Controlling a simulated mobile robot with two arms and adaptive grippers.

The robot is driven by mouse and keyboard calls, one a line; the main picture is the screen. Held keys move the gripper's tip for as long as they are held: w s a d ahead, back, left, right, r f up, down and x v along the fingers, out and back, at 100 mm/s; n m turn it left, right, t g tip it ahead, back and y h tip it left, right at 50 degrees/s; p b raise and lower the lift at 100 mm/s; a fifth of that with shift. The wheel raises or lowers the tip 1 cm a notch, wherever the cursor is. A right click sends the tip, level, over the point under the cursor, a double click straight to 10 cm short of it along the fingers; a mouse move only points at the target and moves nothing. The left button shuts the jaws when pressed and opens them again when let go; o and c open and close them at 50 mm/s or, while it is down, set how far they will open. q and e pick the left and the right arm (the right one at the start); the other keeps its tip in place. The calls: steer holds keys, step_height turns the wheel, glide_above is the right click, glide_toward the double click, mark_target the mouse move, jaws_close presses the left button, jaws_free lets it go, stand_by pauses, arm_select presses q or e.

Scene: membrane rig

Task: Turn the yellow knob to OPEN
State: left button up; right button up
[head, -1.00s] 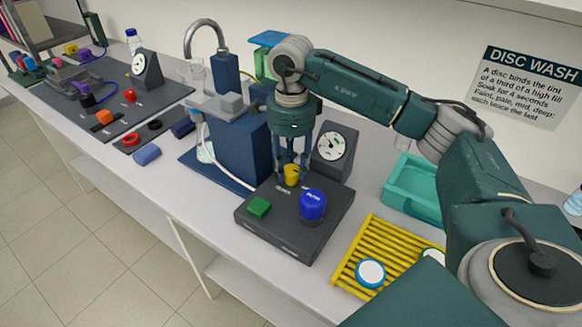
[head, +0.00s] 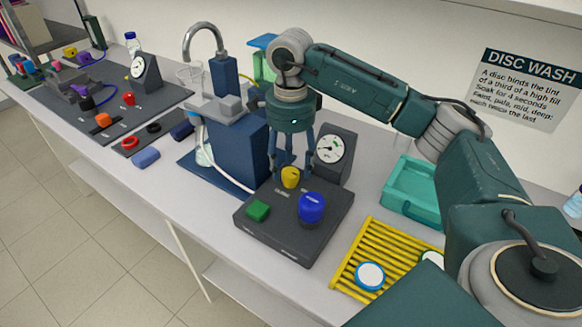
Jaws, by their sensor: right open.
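The yellow knob (head: 290,177) stands on the back part of a dark control box (head: 296,240) in the head view. Small white lettering lies by it, too small to read surely. My right gripper (head: 291,165) is directly above the knob, pointing down. Its fingers are open and spread to both sides of the knob, and I cannot tell whether they touch it. A blue knob (head: 311,208) and a green button (head: 258,210) sit on the same box. My left gripper is not in view.
A dial gauge (head: 331,152) stands just behind the box. A blue pump block (head: 238,148) is left of it. A yellow rack (head: 378,262) with white discs and a teal tray (head: 412,190) are to the right. Bare bench lies at front left of the box.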

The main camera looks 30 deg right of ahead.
mark_target(291, 172)
step_height(291, 172, up, 10)
steer(key=shift+r, duration=0.2)
stand_by(0.5)
